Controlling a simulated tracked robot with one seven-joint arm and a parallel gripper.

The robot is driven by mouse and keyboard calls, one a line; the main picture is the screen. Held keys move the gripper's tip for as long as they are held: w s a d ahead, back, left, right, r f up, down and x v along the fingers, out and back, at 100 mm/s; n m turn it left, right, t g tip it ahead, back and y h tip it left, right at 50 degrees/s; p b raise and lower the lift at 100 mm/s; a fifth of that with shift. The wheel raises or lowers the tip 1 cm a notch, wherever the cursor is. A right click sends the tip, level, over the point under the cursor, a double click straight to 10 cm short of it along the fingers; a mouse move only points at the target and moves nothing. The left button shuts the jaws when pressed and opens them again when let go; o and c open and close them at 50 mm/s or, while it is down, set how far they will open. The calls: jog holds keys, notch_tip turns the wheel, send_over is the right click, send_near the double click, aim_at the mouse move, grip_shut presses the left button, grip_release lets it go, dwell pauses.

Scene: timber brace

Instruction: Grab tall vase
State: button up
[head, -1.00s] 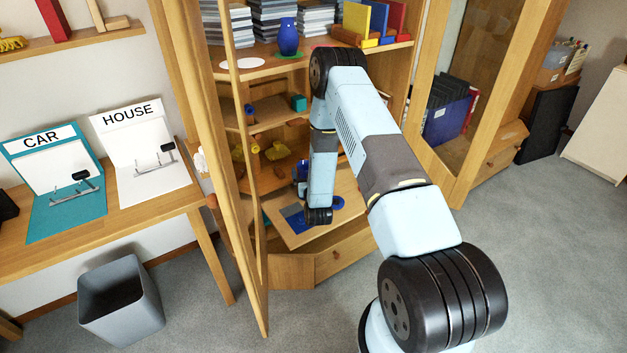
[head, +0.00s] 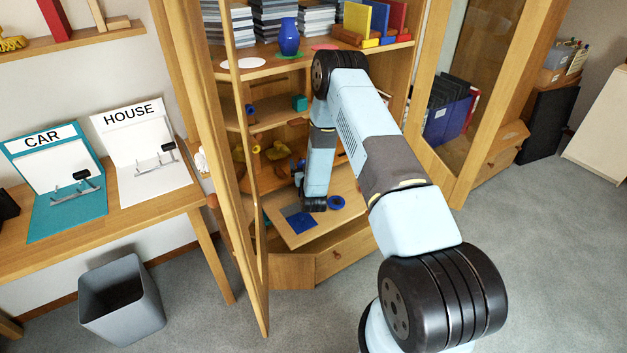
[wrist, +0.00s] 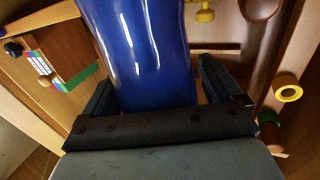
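A tall, glossy, dark blue vase (wrist: 145,50) fills the middle of the wrist view, its far part running out of the top edge. My gripper (wrist: 158,95) has one finger on each side of it. The fingers stand apart, with a thin gap showing at the right finger; the left one overlaps the vase's edge, so contact there is unclear. In the head view my gripper is low in the cabinet, mostly hidden behind my own arm, and I cannot make out this vase there. Another blue vase (head: 289,38) stands upright on the upper shelf.
The low cabinet board (head: 285,232) carries a blue square (head: 302,223) and a blue ring (head: 336,203). Yellow items (head: 277,151) sit on a shelf behind. The open wooden door (head: 225,160) stands left of my arm. A grey bin (head: 120,300) is on the floor.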

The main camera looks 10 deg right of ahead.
jog(key=c, duration=1.5)
jog(key=shift+o, duration=0.2)
jog(key=shift+r, duration=0.1)
